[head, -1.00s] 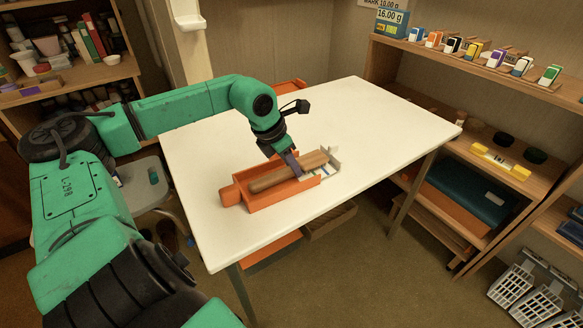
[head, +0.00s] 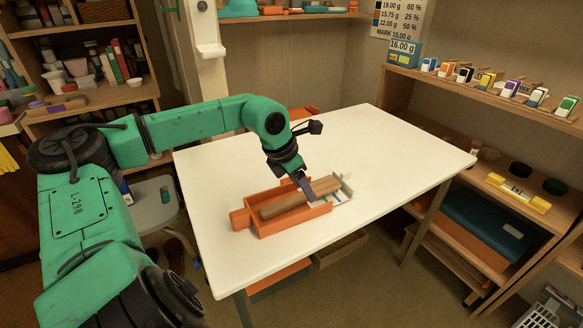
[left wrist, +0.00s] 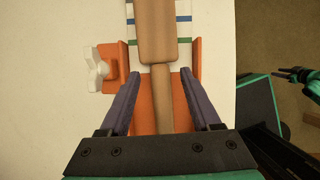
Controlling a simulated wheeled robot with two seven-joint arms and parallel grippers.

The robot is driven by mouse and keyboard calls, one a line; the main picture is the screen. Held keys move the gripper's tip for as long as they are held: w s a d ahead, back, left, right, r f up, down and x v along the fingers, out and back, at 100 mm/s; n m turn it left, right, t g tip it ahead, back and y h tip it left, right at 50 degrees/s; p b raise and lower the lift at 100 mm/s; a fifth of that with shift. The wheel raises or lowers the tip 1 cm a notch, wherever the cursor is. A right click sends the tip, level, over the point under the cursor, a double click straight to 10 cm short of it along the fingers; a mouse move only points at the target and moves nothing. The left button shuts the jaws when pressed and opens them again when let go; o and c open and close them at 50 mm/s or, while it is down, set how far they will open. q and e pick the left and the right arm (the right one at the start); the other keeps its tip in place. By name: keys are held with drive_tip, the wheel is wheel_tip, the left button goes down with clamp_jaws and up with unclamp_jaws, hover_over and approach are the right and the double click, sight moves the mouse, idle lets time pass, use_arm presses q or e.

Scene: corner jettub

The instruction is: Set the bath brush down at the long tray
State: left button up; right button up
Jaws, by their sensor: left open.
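The bath brush (head: 284,204) is a long wooden piece lying lengthwise within the orange long tray (head: 290,226) on the white table. In the left wrist view the brush (left wrist: 157,35) has a wide part at the top and a narrower stem running down between my fingers. My left gripper (head: 304,188) reaches down over the brush. Its two fingers stand apart on either side of the stem, with gaps showing in the left wrist view (left wrist: 160,73). Whether the brush rests fully on the tray floor is hard to tell. Small green and black parts, perhaps my right arm, show at that view's right edge.
The white table (head: 390,150) is clear behind and right of the tray. A pale knob (left wrist: 98,68) sticks out beside the tray. A striped pale strip lies at its far end. A shelf (head: 455,90) with small labelled blocks stands right, another shelf (head: 100,85) left.

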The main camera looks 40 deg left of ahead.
sight(287, 199)
use_arm(q)
drive_tip(key=v, duration=1)
drive_tip(key=shift+r, duration=0.25)
drive_tip(key=shift+s, duration=0.1)
